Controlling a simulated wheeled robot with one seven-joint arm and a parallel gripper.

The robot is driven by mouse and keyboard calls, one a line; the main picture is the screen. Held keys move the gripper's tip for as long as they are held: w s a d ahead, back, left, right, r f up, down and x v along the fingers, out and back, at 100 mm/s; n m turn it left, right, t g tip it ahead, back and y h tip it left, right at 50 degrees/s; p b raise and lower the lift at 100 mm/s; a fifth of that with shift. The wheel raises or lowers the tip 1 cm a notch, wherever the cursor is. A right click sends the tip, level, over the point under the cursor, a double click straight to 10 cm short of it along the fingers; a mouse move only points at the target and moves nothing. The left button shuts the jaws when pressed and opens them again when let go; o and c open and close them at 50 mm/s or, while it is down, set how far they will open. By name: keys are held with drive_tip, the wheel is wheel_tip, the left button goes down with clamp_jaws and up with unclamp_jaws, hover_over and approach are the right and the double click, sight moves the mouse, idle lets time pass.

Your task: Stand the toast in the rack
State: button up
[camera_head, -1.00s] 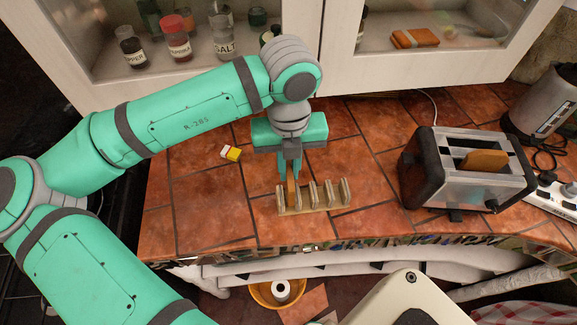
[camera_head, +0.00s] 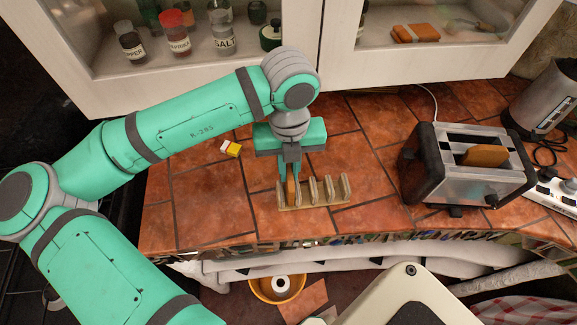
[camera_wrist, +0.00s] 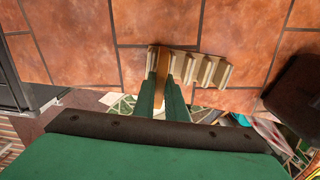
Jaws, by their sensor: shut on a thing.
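The toast rack (camera_head: 318,200) is a pale wooden stand with several upright dividers, near the front edge of the tiled counter. My gripper (camera_head: 291,180) points down over the rack's left end. It is shut on a brown slice of toast (camera_head: 291,193), which stands upright at the leftmost slot. In the wrist view the toast (camera_wrist: 161,62) shows between my fingers (camera_wrist: 163,98), beside the first dividers of the rack (camera_wrist: 213,70). The fingers hide part of the slice, and I cannot tell whether it touches the rack's base. Another toast slice (camera_head: 484,156) sits in the toaster (camera_head: 470,180).
The toaster stands right of the rack, with a kettle (camera_head: 545,100) and a power strip (camera_head: 560,190) beyond. A small yellow and white item (camera_head: 231,149) lies left of my gripper. A cabinet with jars backs the counter. Tiles between rack and toaster are clear.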

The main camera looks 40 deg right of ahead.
drive_tip(key=shift+f, duration=0.95)
drive_tip(key=o, duration=0.5)
idle(0.6)
drive_tip(key=o, duration=0.5)
drive_tip(key=shift+o, duration=0.2)
wheel_tip(320, 180, up, 11)
drive_tip(key=shift+f, duration=0.1)
idle(0.6)
